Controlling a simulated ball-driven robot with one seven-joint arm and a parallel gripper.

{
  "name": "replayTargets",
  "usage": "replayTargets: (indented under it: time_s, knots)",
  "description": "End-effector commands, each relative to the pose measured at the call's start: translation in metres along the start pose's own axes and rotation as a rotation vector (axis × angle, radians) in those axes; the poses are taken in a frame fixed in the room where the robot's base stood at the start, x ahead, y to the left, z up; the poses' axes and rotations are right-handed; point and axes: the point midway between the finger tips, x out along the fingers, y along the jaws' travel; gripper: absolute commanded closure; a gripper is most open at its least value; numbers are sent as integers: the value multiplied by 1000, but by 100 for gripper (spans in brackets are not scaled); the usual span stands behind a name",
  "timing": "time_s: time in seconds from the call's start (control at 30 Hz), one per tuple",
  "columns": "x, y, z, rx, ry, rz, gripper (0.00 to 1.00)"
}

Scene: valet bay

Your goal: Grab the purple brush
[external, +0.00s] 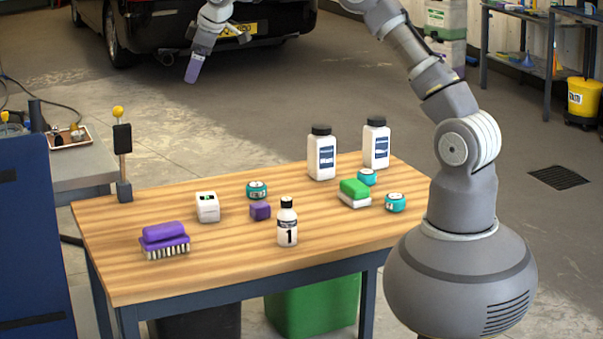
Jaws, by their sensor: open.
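The purple brush (165,234) lies bristles down near the left front part of the wooden table (215,280). Its purple back is up and its pale and dark bristles touch the tabletop. My gripper (217,57) is at the top of the external view, high above the table and well apart from the brush. Its fingers are spread and nothing shows between them.
A white box (208,207), purple cube (260,211), teal round item (256,190) and small bottle (287,222) stand right of the brush. Two white bottles (321,153) and a green sponge (355,192) are farther right. A black post (123,160) stands at the left back corner.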

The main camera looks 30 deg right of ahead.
Motion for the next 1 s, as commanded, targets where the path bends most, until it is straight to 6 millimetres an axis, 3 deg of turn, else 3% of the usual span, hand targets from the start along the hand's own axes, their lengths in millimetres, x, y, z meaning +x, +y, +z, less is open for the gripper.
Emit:
replayTargets:
  time_s: [0.03,0.1,0.2,0.33,0.5,1.0]
  knots:
    - [50,-41,-6,-88,-52,-74,6]
    - [108,-95,-6,-208,-116,-164,6]
    - [171,-164,5,-349,-191,-269,6]
    - [221,-224,24,-465,-256,-359,6]
    - [247,-254,39,-518,-287,-402,6]
    - [305,-272,73,-517,-287,-402,6]
